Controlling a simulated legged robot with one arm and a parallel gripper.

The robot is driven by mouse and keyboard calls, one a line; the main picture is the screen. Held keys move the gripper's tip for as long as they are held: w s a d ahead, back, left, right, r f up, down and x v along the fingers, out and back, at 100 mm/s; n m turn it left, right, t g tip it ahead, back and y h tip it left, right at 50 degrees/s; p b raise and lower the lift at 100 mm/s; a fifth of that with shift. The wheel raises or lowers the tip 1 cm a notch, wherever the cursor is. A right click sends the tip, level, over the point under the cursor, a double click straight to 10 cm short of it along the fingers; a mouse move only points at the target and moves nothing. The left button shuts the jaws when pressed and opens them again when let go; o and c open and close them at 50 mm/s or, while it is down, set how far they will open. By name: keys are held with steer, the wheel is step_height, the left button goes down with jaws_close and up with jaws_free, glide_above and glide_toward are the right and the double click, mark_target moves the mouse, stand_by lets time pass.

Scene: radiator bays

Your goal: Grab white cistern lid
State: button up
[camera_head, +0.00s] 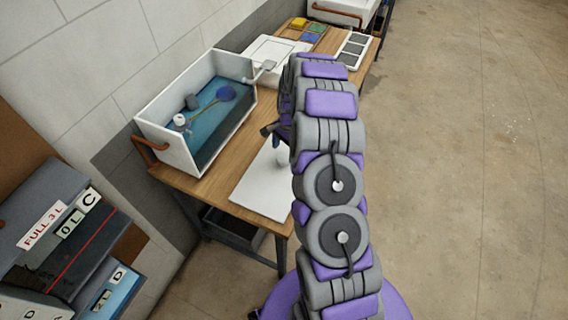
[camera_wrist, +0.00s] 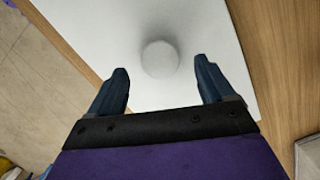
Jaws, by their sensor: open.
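The white cistern lid (camera_head: 262,186) lies flat on the wooden bench, in front of the open white cistern (camera_head: 167,151). A pale knob (camera_head: 281,156) stands up from the lid, partly hidden by my arm in the head view. In the wrist view the lid (camera_wrist: 205,30) fills the upper middle, with its round knob (camera_wrist: 160,59) just beyond and between my fingertips. My gripper (camera_wrist: 163,82) is open and empty above the lid, its dark blue fingers on either side of the knob's line. I cannot tell the exact height of the fingers above the lid.
The cistern holds blue water, a float and fittings. Behind it on the wooden bench (camera_head: 226,177) are a white square panel (camera_head: 272,55), coloured sponges (camera_head: 306,30) and a tray of grey tiles (camera_head: 354,50). Labelled boxes (camera_head: 60,235) stand at left. The floor at right is clear.

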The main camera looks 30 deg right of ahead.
mark_target(284, 156)
steer(key=f, duration=0.1)
steer(key=a+f, duration=0.1)
steer(key=f, duration=0.1)
steer(key=shift+a, duration=0.15)
steer(key=shift+d, duration=0.45)
steer(key=shift+d+f, duration=0.1)
steer(key=shift+d, duration=0.2)
steer(key=shift+c, duration=1.4)
steer(key=shift+a, duration=0.55)
steer(key=c, duration=0.9)
steer(key=shift+d, duration=0.4)
jaws_close()
